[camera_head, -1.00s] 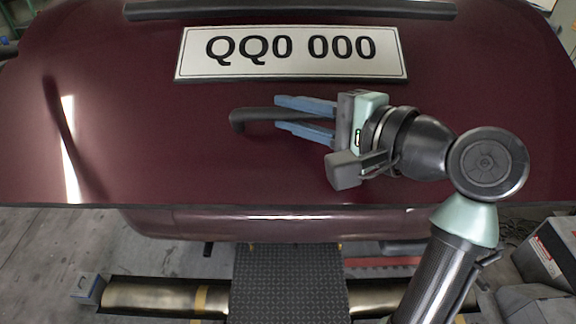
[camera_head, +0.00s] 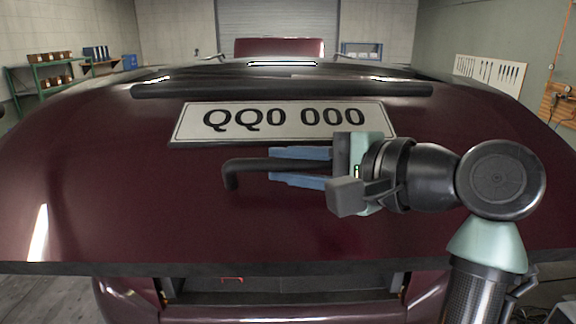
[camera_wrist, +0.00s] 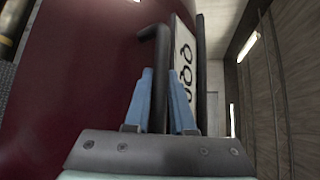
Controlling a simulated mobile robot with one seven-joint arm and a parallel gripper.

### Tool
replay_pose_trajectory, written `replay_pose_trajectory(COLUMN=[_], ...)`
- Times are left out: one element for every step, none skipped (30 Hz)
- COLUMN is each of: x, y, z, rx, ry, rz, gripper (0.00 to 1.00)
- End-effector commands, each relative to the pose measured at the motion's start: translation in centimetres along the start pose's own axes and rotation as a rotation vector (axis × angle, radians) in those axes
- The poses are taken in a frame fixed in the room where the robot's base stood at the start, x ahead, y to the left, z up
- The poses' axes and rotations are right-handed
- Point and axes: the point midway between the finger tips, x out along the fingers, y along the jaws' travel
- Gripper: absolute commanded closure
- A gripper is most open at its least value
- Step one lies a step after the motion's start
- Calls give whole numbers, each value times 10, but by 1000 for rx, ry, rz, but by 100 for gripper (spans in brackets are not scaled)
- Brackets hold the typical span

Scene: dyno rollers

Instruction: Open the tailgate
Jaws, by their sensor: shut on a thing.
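The dark red tailgate (camera_head: 130,200) fills most of the head view. It is tilted up, and a dark gap shows under its lower edge. A black bar handle (camera_head: 238,168) sticks out below the number plate (camera_head: 280,123). My gripper (camera_head: 275,166) has its blue fingers on either side of the handle and is shut on it, coming from the right. In the wrist view the handle (camera_wrist: 160,60) runs up between the two blue fingers, its bent end free above them. The part between the fingers is partly hidden.
A black trim bar (camera_head: 280,90) crosses the tailgate above the plate. The dark opening (camera_head: 290,285) lies below it, above the red bumper. Shelves (camera_head: 50,75) stand far back left, and a tool board (camera_head: 490,72) hangs on the right wall.

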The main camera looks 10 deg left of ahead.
Motion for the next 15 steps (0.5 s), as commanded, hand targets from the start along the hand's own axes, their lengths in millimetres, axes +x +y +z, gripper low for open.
replay_pose_trajectory(x=[1,1,1,1,1,1,1,1,1,1,1,0,-1,-3,-7], y=[2,2,2,2,2,2,2,2,2,2,3,3,3,4,4], z=[0,0,0,0,0,0,0,0,0,0,-1,-1,-1,-1,-2], rx=[1,1,1,1,1,1,1,2,2,2,2,2,2,2,1], ry=[-1,-1,-1,-1,-1,-1,0,0,0,-1,0,0,0,1,1], rz=[5,5,5,4,4,4,4,4,5,5,5,5,5,5,4], gripper=[74,69,61,56,51,49,49,49,49,49,49,49,49,49,49])
